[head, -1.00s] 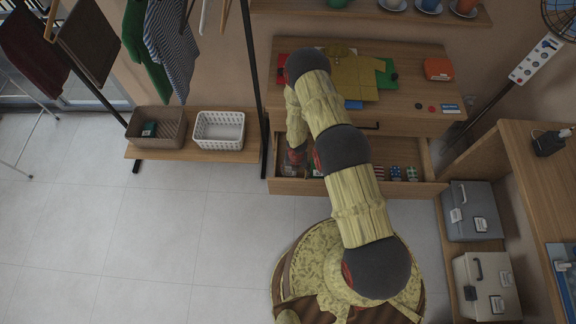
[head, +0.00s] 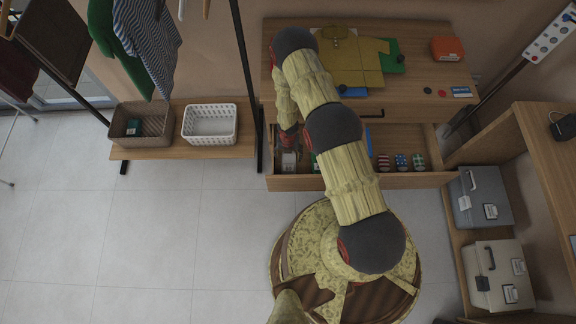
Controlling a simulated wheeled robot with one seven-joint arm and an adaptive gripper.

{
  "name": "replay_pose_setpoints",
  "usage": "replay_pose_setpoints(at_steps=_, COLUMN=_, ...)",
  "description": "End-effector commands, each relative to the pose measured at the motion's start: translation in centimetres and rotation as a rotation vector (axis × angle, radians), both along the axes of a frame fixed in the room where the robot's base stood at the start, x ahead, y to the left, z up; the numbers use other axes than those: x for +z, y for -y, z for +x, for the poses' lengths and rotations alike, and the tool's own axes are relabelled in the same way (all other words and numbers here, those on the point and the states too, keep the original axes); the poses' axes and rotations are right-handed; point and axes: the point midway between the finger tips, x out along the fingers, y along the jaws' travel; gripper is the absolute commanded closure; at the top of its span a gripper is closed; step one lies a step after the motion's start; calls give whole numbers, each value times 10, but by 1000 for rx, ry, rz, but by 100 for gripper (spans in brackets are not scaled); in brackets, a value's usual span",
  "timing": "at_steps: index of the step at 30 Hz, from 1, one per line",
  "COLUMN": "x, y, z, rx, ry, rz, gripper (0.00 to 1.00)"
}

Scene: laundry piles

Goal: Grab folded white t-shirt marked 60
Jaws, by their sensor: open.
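My gripper (head: 288,152) points down into the left end of the open drawer (head: 330,183), partly hidden by my own arm. It looks open. A small white item (head: 289,162) lies in the drawer right at the fingertips. It may be a folded white t-shirt, but no 60 can be read on it. I cannot tell whether the fingers touch it. My arm hides much of the drawer's middle.
Patterned rolls (head: 401,162) lie in the drawer's right part. A mustard shirt (head: 355,60) and an orange box (head: 447,49) lie on the dresser top (head: 410,95). A white basket (head: 210,123) and a brown basket (head: 141,124) stand left. Cases (head: 482,195) stand right.

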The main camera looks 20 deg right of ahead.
Motion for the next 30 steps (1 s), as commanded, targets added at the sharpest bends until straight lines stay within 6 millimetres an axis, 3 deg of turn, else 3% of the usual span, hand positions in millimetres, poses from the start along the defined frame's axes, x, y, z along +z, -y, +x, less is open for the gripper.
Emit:
replay_pose_setpoints(at_steps=3, x=-20, y=0, z=0, rx=0, ry=0, rz=0, gripper=32)
replay_pose_setpoints(at_steps=22, x=-65, y=1, z=0, rx=-1, ry=0, rz=0, gripper=32)
replay_pose_setpoints(at_steps=30, x=-103, y=3, z=-2, rx=-1, ry=-1, rz=0, gripper=32)
